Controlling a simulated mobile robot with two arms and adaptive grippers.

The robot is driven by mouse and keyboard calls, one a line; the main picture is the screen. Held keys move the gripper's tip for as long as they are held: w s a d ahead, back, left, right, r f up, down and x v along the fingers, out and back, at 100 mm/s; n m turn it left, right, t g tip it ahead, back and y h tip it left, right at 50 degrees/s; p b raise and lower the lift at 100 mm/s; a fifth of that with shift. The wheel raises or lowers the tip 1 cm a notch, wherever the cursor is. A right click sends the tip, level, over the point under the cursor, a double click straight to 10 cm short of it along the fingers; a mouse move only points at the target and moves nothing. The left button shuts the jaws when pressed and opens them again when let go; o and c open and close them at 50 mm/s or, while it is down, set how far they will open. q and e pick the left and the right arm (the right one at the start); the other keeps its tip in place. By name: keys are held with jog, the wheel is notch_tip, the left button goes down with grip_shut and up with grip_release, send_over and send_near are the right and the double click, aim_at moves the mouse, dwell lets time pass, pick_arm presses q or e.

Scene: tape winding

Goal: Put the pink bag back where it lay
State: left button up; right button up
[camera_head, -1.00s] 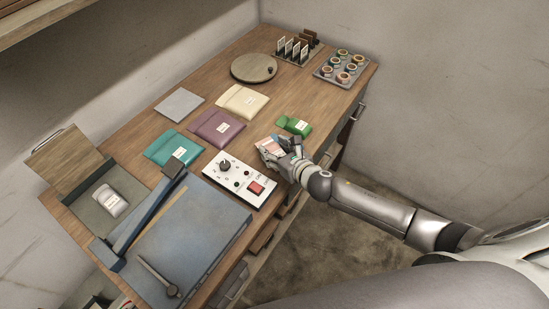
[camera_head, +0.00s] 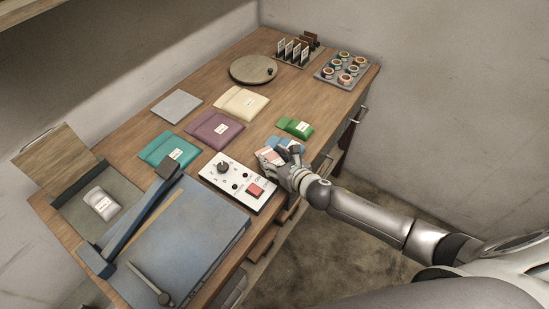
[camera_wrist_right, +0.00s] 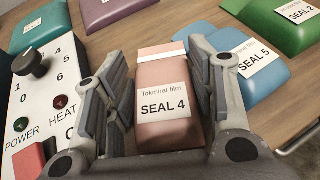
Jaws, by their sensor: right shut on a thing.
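The pink bag (camera_head: 268,156) is at the right part of the desk, beside the control box. In the right wrist view the pink bag (camera_wrist_right: 166,105) shows its "SEAL 4" label, between the two fingers of my right gripper (camera_wrist_right: 165,110). My right gripper (camera_head: 284,164) is shut on it and partly hides it in the head view. I cannot tell whether the bag touches the desk top. A blue bag (camera_head: 287,142), labelled "SEAL 5", lies just beyond it, and a green bag (camera_head: 295,127), labelled "SEAL 2", farther back. My left gripper is not in view.
The white control box (camera_head: 238,181) with a knob and red switch stands close left of my gripper. Purple (camera_head: 214,128), teal (camera_head: 168,149) and cream (camera_head: 241,103) bags lie farther left and back. The desk's front edge is close on the right.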

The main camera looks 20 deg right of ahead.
jog(key=o, duration=0.8)
jog(key=shift+r+p, duration=0.55)
jog(key=shift+r, duration=0.1)
jog(key=v, duration=0.4)
jog(key=b+v, duration=0.1)
jog(key=v, duration=0.7)
jog(key=shift+f+b, duration=0.3)
jog(key=shift+b, duration=0.05)
